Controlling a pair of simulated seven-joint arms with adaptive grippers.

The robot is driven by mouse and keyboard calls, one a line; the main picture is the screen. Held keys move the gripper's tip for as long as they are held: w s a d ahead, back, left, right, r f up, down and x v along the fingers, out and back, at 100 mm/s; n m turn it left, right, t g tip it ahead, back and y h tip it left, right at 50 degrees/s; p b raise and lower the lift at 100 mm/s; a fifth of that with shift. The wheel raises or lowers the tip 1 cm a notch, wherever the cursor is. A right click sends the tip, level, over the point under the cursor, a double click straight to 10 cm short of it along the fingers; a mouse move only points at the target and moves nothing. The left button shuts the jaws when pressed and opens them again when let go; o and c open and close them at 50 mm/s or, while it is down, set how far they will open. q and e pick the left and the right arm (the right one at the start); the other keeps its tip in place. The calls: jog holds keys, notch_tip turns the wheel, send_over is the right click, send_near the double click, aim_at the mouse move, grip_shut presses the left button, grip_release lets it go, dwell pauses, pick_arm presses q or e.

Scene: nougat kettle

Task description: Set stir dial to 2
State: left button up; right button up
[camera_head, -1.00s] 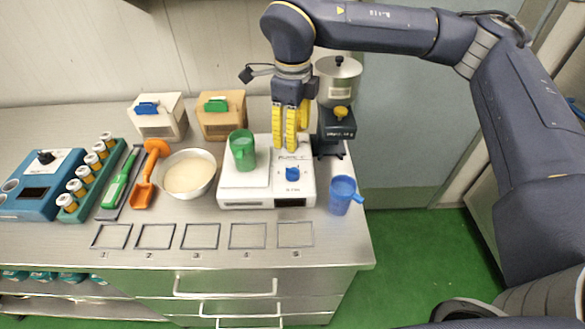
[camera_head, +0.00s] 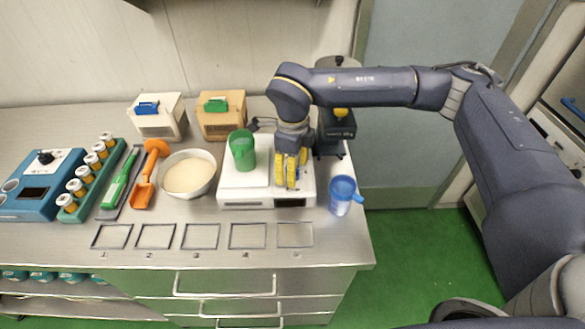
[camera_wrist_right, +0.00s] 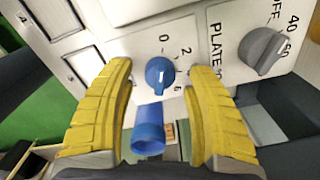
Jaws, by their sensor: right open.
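The stir dial (camera_wrist_right: 160,73) is a blue knob on the white hot-plate stirrer (camera_head: 240,190), with printed numbers including 0 and 2 around it. In the wrist view a pale mark shows on the knob; I cannot tell exactly which number it points at. My right gripper (camera_head: 286,181) is open, its yellow fingers over the front right of the stirrer. In the wrist view the fingers (camera_wrist_right: 160,82) stand on either side of the dial, with gaps, not closed on it. In the head view the gripper hides the dial. My left gripper is not in view.
A grey plate dial (camera_wrist_right: 264,50) sits beside the stir dial. A green cup (camera_head: 242,152) stands on the stirrer's plate. A blue cup (camera_head: 342,194) stands close to its right. A dark device (camera_head: 335,130) stands behind. A white bowl (camera_head: 188,174) is left.

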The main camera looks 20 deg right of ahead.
jog(key=shift+c, duration=0.5)
grip_shut()
jog(key=shift+f, duration=0.1)
